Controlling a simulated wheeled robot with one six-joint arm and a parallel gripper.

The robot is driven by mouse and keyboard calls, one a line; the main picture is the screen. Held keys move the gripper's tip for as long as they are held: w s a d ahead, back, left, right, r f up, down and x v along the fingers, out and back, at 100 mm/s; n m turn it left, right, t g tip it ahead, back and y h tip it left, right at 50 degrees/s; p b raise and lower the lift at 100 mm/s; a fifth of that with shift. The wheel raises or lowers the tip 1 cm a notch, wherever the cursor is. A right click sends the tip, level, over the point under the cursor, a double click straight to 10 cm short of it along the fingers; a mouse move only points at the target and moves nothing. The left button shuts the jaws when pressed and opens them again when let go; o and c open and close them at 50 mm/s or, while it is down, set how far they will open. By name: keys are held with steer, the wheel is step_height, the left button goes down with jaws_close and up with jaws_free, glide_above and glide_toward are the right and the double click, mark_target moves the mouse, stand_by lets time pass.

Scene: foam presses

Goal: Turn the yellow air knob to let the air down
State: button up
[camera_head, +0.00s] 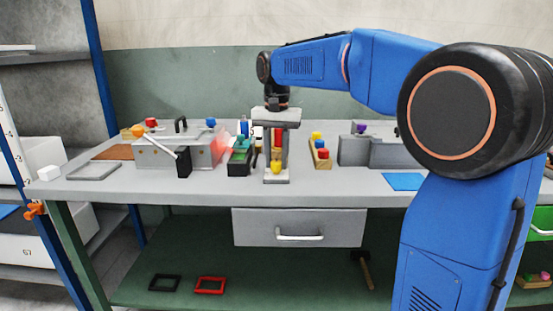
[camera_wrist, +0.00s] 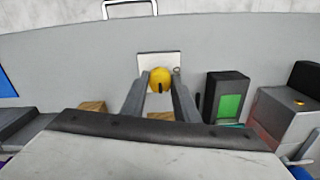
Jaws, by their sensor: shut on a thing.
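The yellow air knob (camera_wrist: 160,79) shows in the wrist view as a round yellow cap with a dark slot mark, in front of a pale plate (camera_wrist: 158,60). My gripper (camera_wrist: 160,88) has one finger on each side of the knob and is shut on it. In the head view the yellow knob (camera_head: 276,167) sits low at the front of a small grey stand (camera_head: 276,180) on the bench. My gripper (camera_head: 276,128) reaches down over that stand from above, and my wrist hides part of it.
A clear-covered press (camera_head: 175,150) with a lever stands to the left. A green-screened box (camera_head: 240,150) is close beside the stand. A wooden block with coloured buttons (camera_head: 320,152) stands to the right. The bench front (camera_head: 330,192) is clear.

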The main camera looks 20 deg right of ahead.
mark_target(277, 162)
stand_by(0.3)
steer(key=o, duration=1.1)
steer(key=shift+c, duration=0.2)
steer(key=shift+r, duration=0.15)
step_height(277, 162, up, 17)
steer(key=s+d+f+n+t, duration=0.2)
steer(key=s+d+f+n, duration=0.1)
steer(key=s+f, duration=1.3)
steer(key=s+d+f+n+t, duration=0.2)
steer(key=s+d+f+n, duration=0.1)
steer(key=s+f, duration=1.3)
step_height(277, 162, down, 2)
steer(key=shift+s+d+t, duration=0.35)
steer(key=shift+d+t, duration=0.05)
